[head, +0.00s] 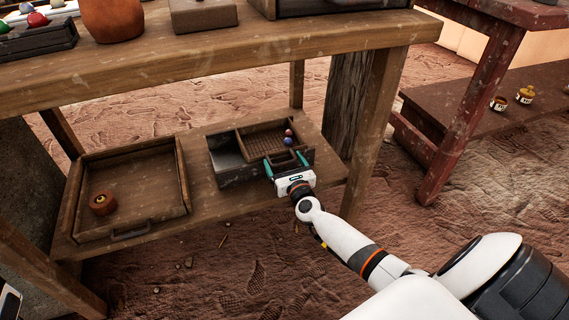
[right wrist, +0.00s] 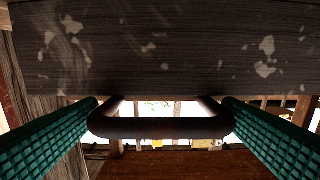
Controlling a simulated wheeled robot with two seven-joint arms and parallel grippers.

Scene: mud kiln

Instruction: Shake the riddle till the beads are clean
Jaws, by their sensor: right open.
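The riddle (head: 232,171), a dark wooden box with a meshed sieve tray, sits on the lower shelf of the wooden table. A red bead (head: 289,132) and a blue bead (head: 287,142) lie in the sieve's right part. My right gripper (head: 285,163) is at the box's front, its green fingers apart. In the right wrist view, the riddle's dark bar handle (right wrist: 160,124) runs between the open fingers (right wrist: 160,130), with no clear contact. The riddle's speckled front face (right wrist: 170,50) fills the top of that view. My left gripper's fingers do not show.
The thick tabletop (head: 200,60) hangs above the shelf. A table leg (head: 372,140) stands to the right. Bare earth lies in front; a red bench (head: 440,120) is further right.

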